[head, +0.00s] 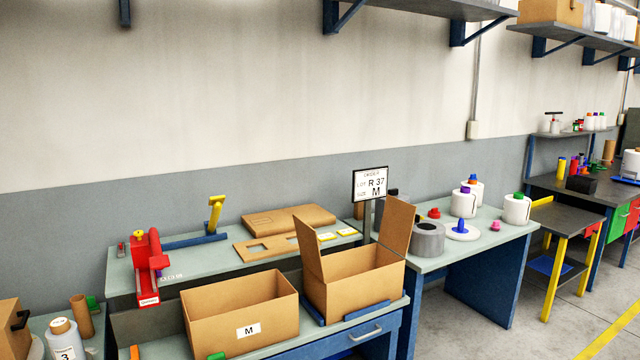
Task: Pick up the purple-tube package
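A white yarn package with a purple tube end (464,203) stands upright on the right-hand table (480,245). A white package with a blue and orange top (474,187) stands close behind it, partly hidden. A white package with a green top (517,210) stands to its right. A grey package (427,241) stands to its front left. A white disc with a blue cone (462,231) lies just in front of it. Neither of my grippers is in view.
An open box (350,281) with raised flaps and an open box marked M (240,315) stand on the left bench. A sign (370,184) reading R 37 M stands left of the packages. Small red (434,213) and pink (495,225) pieces lie near the packages.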

